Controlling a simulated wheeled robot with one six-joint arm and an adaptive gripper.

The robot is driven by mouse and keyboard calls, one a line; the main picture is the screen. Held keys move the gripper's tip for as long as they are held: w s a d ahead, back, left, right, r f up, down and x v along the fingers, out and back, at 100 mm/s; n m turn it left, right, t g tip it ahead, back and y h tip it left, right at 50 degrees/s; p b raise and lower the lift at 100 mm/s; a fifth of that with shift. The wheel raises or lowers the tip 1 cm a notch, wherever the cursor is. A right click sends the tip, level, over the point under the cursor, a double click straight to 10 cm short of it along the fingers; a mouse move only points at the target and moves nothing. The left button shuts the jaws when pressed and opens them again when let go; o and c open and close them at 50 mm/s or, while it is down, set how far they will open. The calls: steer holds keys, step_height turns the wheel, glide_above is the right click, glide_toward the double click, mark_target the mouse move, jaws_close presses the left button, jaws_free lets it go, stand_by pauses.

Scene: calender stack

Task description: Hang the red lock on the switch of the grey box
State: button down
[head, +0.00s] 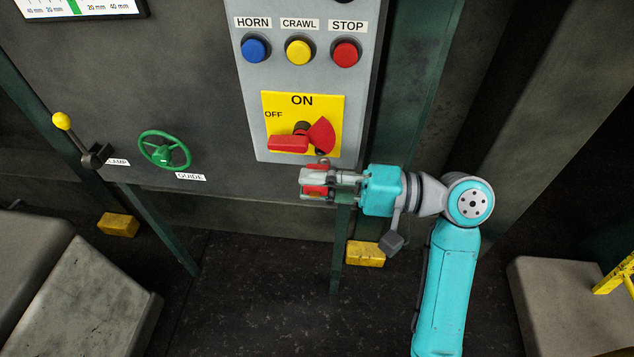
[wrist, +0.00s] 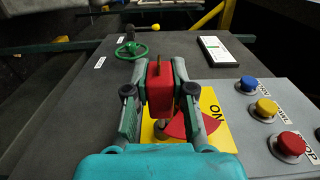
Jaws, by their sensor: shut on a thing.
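The grey box (head: 310,60) carries a yellow plate (head: 335,110) marked ON and OFF. On the plate is the switch (head: 288,143), with a red handle pointing left and a red fan-shaped part at its right. The fan also shows in the wrist view (wrist: 180,126). My gripper (head: 312,184) is just below the plate, shut on the red lock (wrist: 160,88). In the head view the fingers mostly cover the lock. The lock appears apart from the switch handle, which it hides in the wrist view. I cannot tell exactly where the shackle is.
Blue (head: 255,49), yellow (head: 299,51) and red (head: 345,53) buttons sit above the plate. A green handwheel (head: 164,149) and a yellow-knobbed lever (head: 62,121) are at the left. A yellow block (head: 365,254) lies on the floor below my gripper.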

steer(key=shift+w+d, duration=0.1)
steer(key=shift+w, duration=1.4)
steer(key=c, duration=0.9)
jaws_free()
steer(key=o, duration=0.4)
steer(key=shift+s, duration=0.1)
steer(key=shift+s, duration=3.45)
